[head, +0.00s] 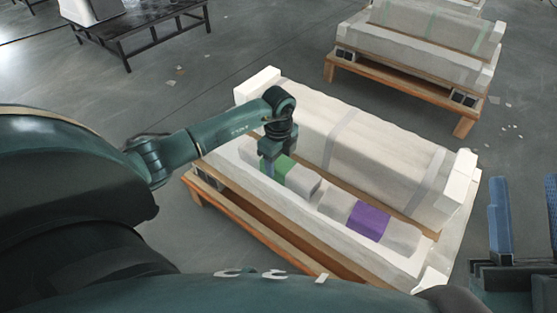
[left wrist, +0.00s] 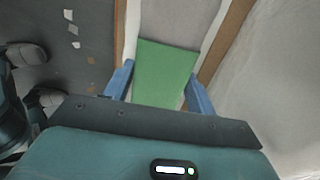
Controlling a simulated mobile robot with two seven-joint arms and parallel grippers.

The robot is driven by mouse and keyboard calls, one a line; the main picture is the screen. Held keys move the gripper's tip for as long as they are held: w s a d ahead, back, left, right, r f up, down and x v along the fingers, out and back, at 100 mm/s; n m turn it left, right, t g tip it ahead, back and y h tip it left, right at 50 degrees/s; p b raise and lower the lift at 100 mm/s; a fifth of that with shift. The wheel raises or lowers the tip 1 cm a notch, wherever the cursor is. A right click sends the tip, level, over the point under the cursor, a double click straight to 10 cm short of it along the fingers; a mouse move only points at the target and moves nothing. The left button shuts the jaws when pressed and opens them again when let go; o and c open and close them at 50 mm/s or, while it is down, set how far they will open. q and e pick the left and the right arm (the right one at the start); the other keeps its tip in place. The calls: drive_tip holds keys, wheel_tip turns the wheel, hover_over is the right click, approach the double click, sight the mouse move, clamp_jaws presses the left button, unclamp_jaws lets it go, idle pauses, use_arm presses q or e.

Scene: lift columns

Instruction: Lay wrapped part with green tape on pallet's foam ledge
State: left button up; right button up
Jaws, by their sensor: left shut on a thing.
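The wrapped part with green tape (head: 301,181) is a pale wrapped block with a green band, in line with the pallet's foam ledge (head: 229,158). My left gripper (head: 275,168) is over it from above, shut on its green-taped middle. In the left wrist view the green tape (left wrist: 167,72) fills the space between the blue fingers of my left gripper (left wrist: 160,80). The part looks level and at the ledge, but I cannot tell whether it touches the foam. My right gripper (head: 526,210) is at the right edge, fingers apart and empty.
A wrapped part with purple tape (head: 369,222) lies on the same ledge to the right. A long wrapped column (head: 360,150) with grey straps lies behind. Another loaded pallet (head: 400,75) stands at the back, and a dark table (head: 140,30) at the upper left.

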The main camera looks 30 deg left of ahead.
sight(278, 161)
use_arm(q)
drive_tip(key=shift+f, duration=0.1)
drive_tip(key=o, duration=1.4)
drive_tip(key=shift+f, duration=0.1)
use_arm(e)
drive_tip(key=shift+r, duration=0.1)
use_arm(q)
drive_tip(key=shift+r, duration=0.35)
wheel_tip(278, 161, up, 12)
drive_tip(key=p, duration=0.5)
use_arm(e)
wheel_tip(278, 161, down, 6)
drive_tip(key=s+m+g+h, duration=0.1)
drive_tip(key=m+g+h, duration=0.1)
drive_tip(key=m+h, duration=0.2)
drive_tip(key=shift+a+m+h, duration=0.25)
drive_tip(key=shift+m+h, duration=0.05)
